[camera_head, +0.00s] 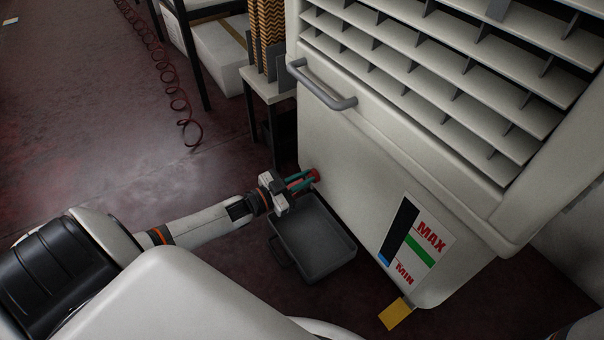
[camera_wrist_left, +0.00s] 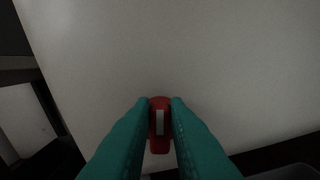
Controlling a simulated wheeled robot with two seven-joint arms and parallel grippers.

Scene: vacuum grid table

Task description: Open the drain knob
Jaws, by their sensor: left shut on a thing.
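The drain knob (camera_head: 314,175) is small and red, low on the side of the white machine (camera_head: 350,150) in the head view. It also shows in the left wrist view (camera_wrist_left: 159,148), red with a pale stripe, between the fingers. My left gripper (camera_head: 303,180) has teal fingers and is shut on the knob, one finger on each side. In the left wrist view the left gripper (camera_wrist_left: 160,115) covers the knob's sides. A dark grey drain tray (camera_head: 318,262) sits on the floor below the knob. My right gripper is not in view.
The machine has a grey handle (camera_head: 322,88), slatted vents (camera_head: 450,75) and a MAX/MIN level gauge (camera_head: 412,240). A yellow tag (camera_head: 395,314) is near its base. A small table (camera_head: 262,90) stands behind. Open dark red floor lies to the left, with a coiled red hose (camera_head: 178,100).

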